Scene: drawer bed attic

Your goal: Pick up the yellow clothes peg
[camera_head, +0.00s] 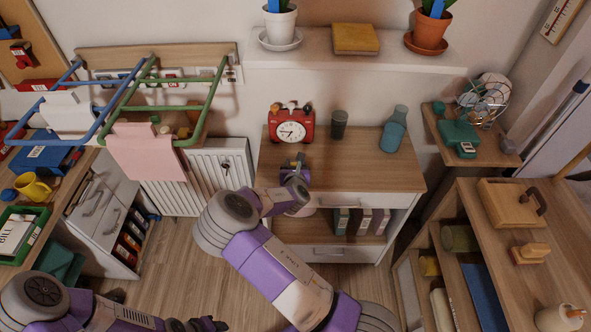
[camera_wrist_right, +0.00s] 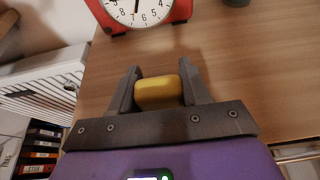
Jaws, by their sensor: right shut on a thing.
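The yellow clothes peg (camera_wrist_right: 158,93) shows in the right wrist view as a small yellow block between the two fingers of my right gripper (camera_wrist_right: 160,72). The fingers are shut on it, one on each side. In the head view my right gripper (camera_head: 297,172) is over the left part of the wooden cabinet top (camera_head: 345,165), in front of the red alarm clock. I cannot make out the peg there. My left gripper (camera_head: 207,324) is at the bottom edge of the head view, partly cut off, far from the peg.
The red alarm clock (camera_head: 291,124) stands just beyond my right gripper. A dark cup (camera_head: 339,124) and a blue-grey bottle (camera_head: 394,130) stand farther right on the cabinet top. A white radiator (camera_head: 185,180) is to the left. The cabinet top's front right is clear.

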